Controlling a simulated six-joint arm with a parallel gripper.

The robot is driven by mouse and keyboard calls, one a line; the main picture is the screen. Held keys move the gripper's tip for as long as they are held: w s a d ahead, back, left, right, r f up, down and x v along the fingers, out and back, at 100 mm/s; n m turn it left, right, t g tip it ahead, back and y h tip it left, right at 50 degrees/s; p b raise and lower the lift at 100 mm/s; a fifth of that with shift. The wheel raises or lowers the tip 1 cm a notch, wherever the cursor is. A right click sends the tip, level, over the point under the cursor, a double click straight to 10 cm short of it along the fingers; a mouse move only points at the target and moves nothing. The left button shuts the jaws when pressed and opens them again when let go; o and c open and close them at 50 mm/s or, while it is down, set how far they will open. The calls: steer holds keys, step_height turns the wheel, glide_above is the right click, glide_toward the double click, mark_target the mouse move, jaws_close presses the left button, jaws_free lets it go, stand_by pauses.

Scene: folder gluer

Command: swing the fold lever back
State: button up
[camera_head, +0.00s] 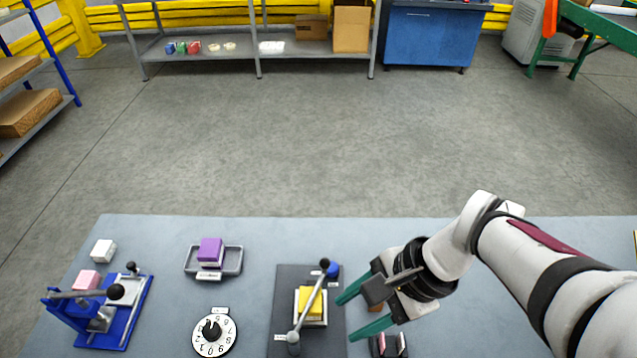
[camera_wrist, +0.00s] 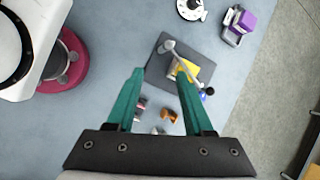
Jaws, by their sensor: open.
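A dark plate (camera_head: 283,281) lies on the table and carries a grey lever (camera_head: 307,310). The lever runs from a round grey pivot at its near end to a black ball knob (camera_head: 325,263) at its far end. It passes across a yellow block (camera_head: 313,301) in a white tray. The lever also shows in the wrist view (camera_wrist: 184,64), as does the yellow block (camera_wrist: 187,71). My gripper (camera_head: 345,318) is open and empty, just right of the plate, its fingers pointing left toward the lever. In the wrist view my fingers (camera_wrist: 160,75) are spread apart below the plate.
A blue press (camera_head: 130,322) with a black-knobbed handle stands at the left. A white numbered dial (camera_head: 214,335) and a grey tray (camera_head: 230,262) with a purple block (camera_head: 210,250) lie between. A blue part (camera_head: 333,269) sits beside the knob. Small parts (camera_head: 388,345) lie near my gripper.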

mark_target(325, 264)
steer(key=w+d+f+m+t+y, duration=0.1)
steer(key=w+d+f+m+t, duration=0.15)
steer(key=w+m, duration=0.3)
steer(key=w+d+f+m+t+y, duration=0.1)
steer(key=w+d+m, duration=0.3)
steer(key=w, duration=0.2)
steer(key=x, duration=1.6)
steer(key=shift+a+r, duration=0.35)
jaws_close()
